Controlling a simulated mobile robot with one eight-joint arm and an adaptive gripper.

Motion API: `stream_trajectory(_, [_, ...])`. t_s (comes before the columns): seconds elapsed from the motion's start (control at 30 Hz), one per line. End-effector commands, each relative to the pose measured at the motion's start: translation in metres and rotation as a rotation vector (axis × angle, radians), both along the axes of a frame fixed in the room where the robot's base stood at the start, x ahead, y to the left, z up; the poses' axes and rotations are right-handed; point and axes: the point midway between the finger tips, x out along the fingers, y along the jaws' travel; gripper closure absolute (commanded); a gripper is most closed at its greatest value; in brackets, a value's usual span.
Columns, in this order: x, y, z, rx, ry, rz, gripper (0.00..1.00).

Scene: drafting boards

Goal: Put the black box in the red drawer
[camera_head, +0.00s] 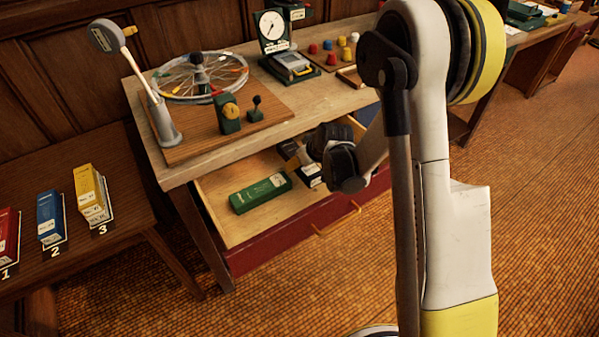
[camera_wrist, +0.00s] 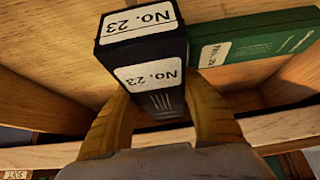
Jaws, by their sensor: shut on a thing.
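The black box (camera_wrist: 146,47) carries white "No. 23" labels and sits between the two yellow fingers of my gripper (camera_wrist: 160,102) in the wrist view. My gripper is shut on it. The red drawer (camera_head: 275,243) is pulled open under the tabletop, with a bare wooden floor at its left. In the head view my gripper (camera_head: 300,158) reaches into the drawer's opening, and the box's dark body and white label (camera_head: 311,174) show just below it. I cannot tell whether the box touches the drawer floor.
A green box (camera_head: 261,193) lies in the drawer, left of my gripper; it also shows in the wrist view (camera_wrist: 255,48). The tabletop (camera_head: 315,102) overhangs the back. Red, blue and yellow boxes stand on the left bench (camera_head: 120,215).

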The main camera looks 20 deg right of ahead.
Motion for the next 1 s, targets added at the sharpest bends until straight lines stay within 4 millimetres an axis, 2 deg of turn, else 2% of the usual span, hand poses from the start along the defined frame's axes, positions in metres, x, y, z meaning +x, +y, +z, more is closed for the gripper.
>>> stream_trajectory(0.1, [0.001, -0.001, -0.026, 0.000, 0.000, 0.000, 0.92])
stream_trajectory(0.2, [0.001, 0.000, -0.038, 0.000, 0.000, 0.000, 0.92])
stream_trajectory(0.47, [0.000, 0.000, -0.036, 0.000, 0.000, 0.000, 0.92])
stream_trajectory(0.97, [0.000, 0.000, -0.047, -0.001, 0.000, -0.001, 0.92])
stream_trajectory(1.0, [0.000, 0.000, -0.048, -0.001, 0.000, -0.001, 0.40])
